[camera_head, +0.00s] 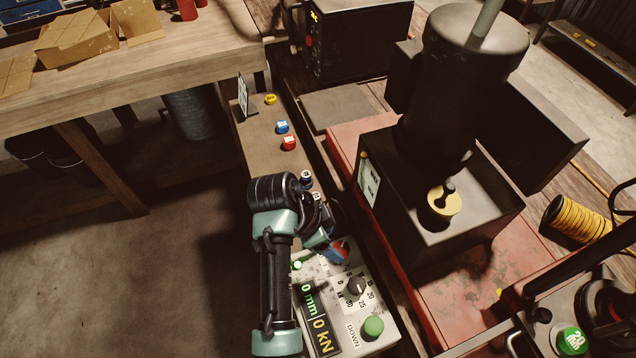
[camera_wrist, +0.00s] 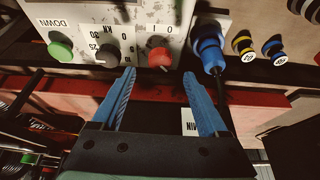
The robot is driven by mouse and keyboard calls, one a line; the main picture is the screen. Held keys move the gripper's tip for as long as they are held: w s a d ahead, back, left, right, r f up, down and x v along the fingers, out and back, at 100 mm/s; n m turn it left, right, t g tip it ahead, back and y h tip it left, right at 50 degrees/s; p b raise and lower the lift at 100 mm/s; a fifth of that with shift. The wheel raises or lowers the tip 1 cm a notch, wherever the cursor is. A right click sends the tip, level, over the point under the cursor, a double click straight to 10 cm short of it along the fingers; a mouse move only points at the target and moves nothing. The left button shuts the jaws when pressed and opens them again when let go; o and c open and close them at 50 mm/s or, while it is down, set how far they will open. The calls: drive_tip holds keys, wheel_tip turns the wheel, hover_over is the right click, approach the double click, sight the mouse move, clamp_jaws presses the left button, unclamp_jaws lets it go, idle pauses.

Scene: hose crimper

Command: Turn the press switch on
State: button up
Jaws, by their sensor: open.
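A grey-white control panel (camera_head: 340,283) carries a red rotary switch (camera_wrist: 160,57) with a "0" mark above it, taken to be the press switch. In the head view the red switch (camera_head: 341,250) is partly covered by my gripper. My gripper (camera_wrist: 159,75) is open, with its two blue fingertips apart in front of the panel. The red switch sits between the fingertips in the wrist view, just beyond them. Nothing is held. Whether a finger touches the switch cannot be told.
A black kN knob (camera_wrist: 105,53) and green DOWN button (camera_wrist: 61,47) are beside the switch. A blue plug (camera_wrist: 210,52) with a black cable is close to the right finger. The black press (camera_head: 455,100) stands beside the panel. The panel display (camera_head: 315,318) reads 0 mm, 0 kN.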

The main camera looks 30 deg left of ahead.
drive_tip(key=b+v, duration=0.1)
drive_tip(key=v, duration=0.6)
idle(0.3)
